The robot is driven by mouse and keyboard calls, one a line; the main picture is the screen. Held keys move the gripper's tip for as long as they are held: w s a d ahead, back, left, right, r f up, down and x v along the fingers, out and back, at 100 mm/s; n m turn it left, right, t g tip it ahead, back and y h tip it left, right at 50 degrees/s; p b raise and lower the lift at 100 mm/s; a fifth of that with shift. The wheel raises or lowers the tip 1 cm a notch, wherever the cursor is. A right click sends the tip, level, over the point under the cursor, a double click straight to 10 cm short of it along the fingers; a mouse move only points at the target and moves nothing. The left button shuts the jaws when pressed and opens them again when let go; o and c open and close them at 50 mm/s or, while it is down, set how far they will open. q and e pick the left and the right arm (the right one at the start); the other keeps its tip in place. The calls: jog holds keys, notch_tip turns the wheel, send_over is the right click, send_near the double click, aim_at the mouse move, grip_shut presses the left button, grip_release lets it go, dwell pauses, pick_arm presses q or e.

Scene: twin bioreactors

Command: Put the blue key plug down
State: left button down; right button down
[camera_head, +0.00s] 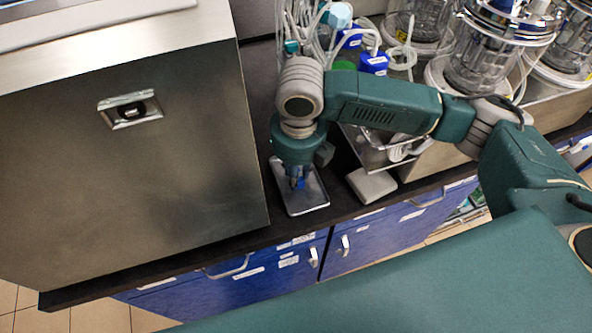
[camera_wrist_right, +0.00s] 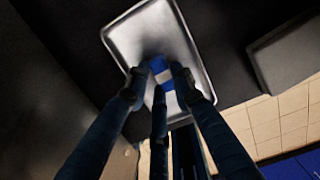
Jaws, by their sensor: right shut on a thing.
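The blue key plug (camera_wrist_right: 158,66) is a small blue piece with a pale band, held between the fingers of my right gripper (camera_wrist_right: 160,85). In the head view my right gripper (camera_head: 297,180) points down over a small shallow metal tray (camera_head: 310,202) on the dark counter. In the wrist view the plug and fingertips appear over the middle of the tray (camera_wrist_right: 122,38). I cannot tell whether the plug touches the tray floor. The fingers partly hide the plug. My left gripper is not in view.
A large steel cabinet (camera_head: 130,180) stands just left of the tray. A pale flat block (camera_head: 371,184) lies to its right. Blue-capped bottles (camera_head: 373,63), tubing and glass bioreactor vessels (camera_head: 475,65) crowd the back. The counter's front edge (camera_head: 340,217) is close to the tray.

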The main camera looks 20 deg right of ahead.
jog(key=c, duration=1.5)
grip_release()
jog(key=r, duration=0.8)
jog(key=s+r, duration=0.1)
jog(key=r, duration=0.3)
jog(key=shift+s+r+b, duration=0.1)
jog(key=shift+r+b, duration=0.1)
jog(key=shift+b, duration=0.2)
